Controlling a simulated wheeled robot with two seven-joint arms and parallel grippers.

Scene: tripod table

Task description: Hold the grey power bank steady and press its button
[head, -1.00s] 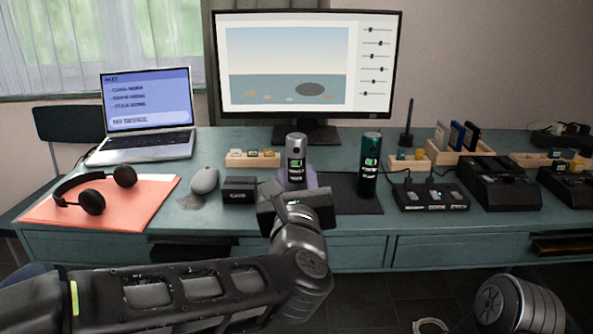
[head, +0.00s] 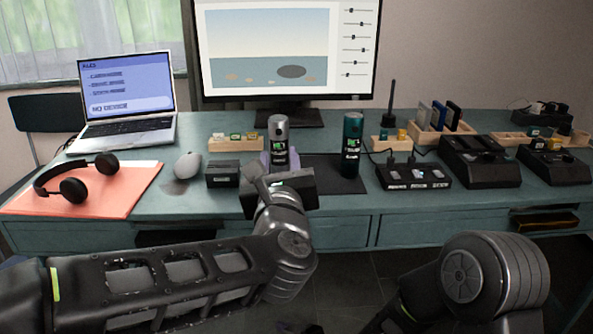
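The grey power bank (head: 278,134) is an upright cylinder with a small green display, in the middle of the desk in front of the monitor. My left gripper (head: 279,161) is at its lower part, with pale purple fingers on both sides, and looks shut on it. The gripper body hides the base of the power bank. A button cannot be made out. A dark green cylinder (head: 352,146) of similar shape stands upright to its right. Of my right arm only a dark link shows at the lower right; its gripper is out of view.
A black box (head: 222,174) and a grey mouse (head: 187,165) lie to the left. Headphones (head: 74,189) rest on an orange folder (head: 120,205). A black hub (head: 413,175) and black docks (head: 479,162) stand to the right. A dark mat (head: 325,180) lies between the two cylinders.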

